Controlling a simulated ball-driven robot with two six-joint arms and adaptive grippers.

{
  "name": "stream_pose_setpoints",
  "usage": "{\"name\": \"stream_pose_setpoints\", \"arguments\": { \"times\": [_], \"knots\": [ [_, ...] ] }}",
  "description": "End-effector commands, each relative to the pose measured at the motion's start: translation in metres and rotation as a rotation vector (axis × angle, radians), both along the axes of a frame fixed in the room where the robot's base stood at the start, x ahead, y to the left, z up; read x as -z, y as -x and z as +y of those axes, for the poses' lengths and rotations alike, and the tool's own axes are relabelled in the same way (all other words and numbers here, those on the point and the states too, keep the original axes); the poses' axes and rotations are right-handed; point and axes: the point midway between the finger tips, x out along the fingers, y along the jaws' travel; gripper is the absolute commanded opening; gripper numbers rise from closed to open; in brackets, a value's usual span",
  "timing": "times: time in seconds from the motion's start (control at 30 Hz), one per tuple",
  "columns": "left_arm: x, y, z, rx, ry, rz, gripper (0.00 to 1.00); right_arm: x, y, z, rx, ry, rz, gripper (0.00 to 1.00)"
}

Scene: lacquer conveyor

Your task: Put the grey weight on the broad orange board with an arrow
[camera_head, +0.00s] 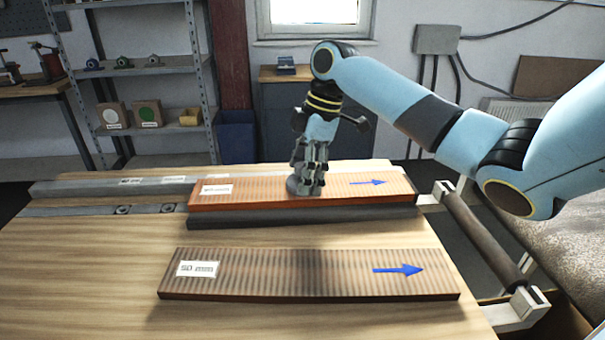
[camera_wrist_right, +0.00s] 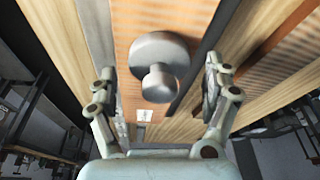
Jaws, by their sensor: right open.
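The broad orange board (camera_head: 254,192) lies at the back of the table, with a white label at its left end and a blue arrow pointing right. The grey weight (camera_head: 293,186) appears to stand upright on it, left of the arrow, partly hidden by my right gripper (camera_head: 313,182). In the right wrist view, the weight's round base (camera_wrist_right: 158,46) and knob (camera_wrist_right: 158,86) lie between the two fingers, apart from both. My right gripper is open and points down over the weight. My left gripper is not in view.
A brown ridged board (camera_head: 300,276) with a "50 mm" label and a blue arrow lies nearer on the wooden table. A dark grey bar (camera_head: 300,218) runs along the orange board's front. A roller (camera_head: 482,238) borders the table's right end. The table's front left is clear.

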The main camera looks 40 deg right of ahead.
Motion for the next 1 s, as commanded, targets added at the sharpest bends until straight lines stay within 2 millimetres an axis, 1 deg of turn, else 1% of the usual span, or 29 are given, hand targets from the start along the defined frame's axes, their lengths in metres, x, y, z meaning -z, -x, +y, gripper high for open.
{"name": "stream_pose_setpoints", "arguments": {
  "times": [0.17,0.3,0.4,0.5,0.6,0.7,1.0],
  "knots": [
    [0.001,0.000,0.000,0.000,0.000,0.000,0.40,-0.034,0.003,-0.010,0.000,0.005,-0.005,0.84],
    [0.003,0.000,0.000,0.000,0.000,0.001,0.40,-0.065,0.008,-0.017,0.000,0.006,-0.004,0.84],
    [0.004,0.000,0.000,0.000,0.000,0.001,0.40,-0.084,0.010,-0.022,-0.001,0.004,-0.003,0.84],
    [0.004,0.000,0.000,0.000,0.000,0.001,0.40,-0.098,0.012,-0.025,0.000,0.002,-0.002,0.84],
    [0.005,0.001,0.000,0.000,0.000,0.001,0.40,-0.107,0.014,-0.027,0.000,0.001,-0.002,0.84],
    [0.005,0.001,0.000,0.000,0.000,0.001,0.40,-0.111,0.014,-0.027,0.000,0.000,-0.001,0.84],
    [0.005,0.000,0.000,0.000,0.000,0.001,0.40,-0.111,0.014,-0.027,0.000,0.000,-0.001,0.84]
  ]
}}
